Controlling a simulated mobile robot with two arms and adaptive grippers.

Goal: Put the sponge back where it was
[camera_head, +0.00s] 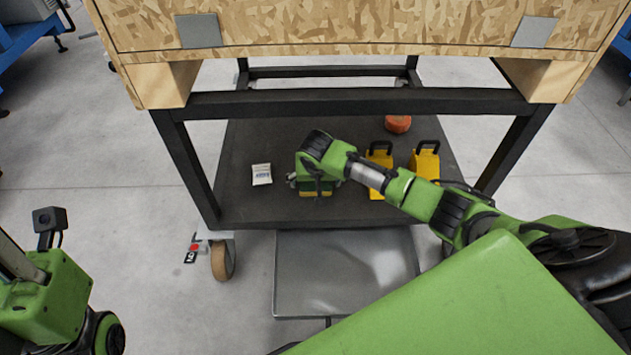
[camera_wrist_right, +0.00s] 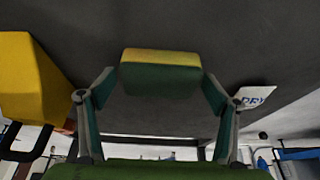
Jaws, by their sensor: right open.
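The sponge (camera_wrist_right: 160,76), dark green with a yellow layer, lies on the dark lower shelf of the cart, and a strip of it shows in the head view (camera_head: 316,193). My right gripper (camera_head: 315,182) is just above it. In the right wrist view the fingers of my right gripper (camera_wrist_right: 159,80) are open, one on each side of the sponge, with a narrow gap at both sides. How deep the sponge sits between them is hard to tell. Part of my left arm shows at the lower left of the head view, but its gripper is out of frame.
A white packet (camera_head: 262,174) lies left of the sponge on the shelf (camera_head: 245,205). Two yellow boxes with black handles (camera_head: 379,156) (camera_head: 425,160) and an orange round object (camera_head: 398,124) are to the right. The wooden crate (camera_head: 350,30) and dark cart frame (camera_head: 350,103) are above.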

